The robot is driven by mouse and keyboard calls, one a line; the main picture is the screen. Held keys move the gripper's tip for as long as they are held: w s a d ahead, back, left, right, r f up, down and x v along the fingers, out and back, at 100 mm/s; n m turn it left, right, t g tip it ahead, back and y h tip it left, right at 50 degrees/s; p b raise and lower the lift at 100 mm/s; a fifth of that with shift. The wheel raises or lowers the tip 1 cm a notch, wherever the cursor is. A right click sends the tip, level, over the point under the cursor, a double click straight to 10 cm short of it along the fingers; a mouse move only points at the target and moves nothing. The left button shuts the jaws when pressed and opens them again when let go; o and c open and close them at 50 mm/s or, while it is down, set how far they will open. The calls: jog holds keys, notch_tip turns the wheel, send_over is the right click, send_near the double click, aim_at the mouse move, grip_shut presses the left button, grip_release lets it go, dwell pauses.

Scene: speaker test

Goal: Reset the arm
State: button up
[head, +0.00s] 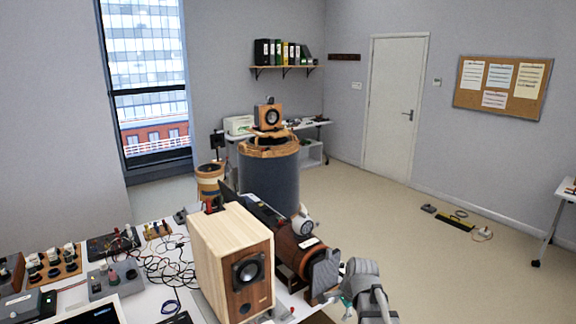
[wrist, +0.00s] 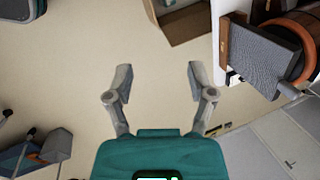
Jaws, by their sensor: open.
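In the wrist view my gripper (wrist: 158,78) is open, with its two grey fingers apart and only beige floor between them. In the head view part of my arm shows at the lower right, beside the bench's right end. A wooden speaker (head: 233,262) stands upright on the white bench (head: 152,305). To its right is a brown round-bodied thing (head: 290,247) with a grey textured panel (head: 325,272). That panel also shows at the upper right of the wrist view (wrist: 262,55), apart from my fingers.
An open cardboard box (wrist: 190,25) is on the floor beyond my fingers. Cables and small devices cover the bench's left part. The floor toward the door (head: 394,110) is mostly clear.

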jog(key=s+d+f+n+g+h+b, duration=0.1)
jog(key=s+f+n+b, duration=0.3)
jog(key=s+n, duration=0.9)
jog(key=shift+f+g+h, duration=0.5)
jog(key=shift+f+g, duration=0.2)
jog(key=shift+f, duration=0.05)
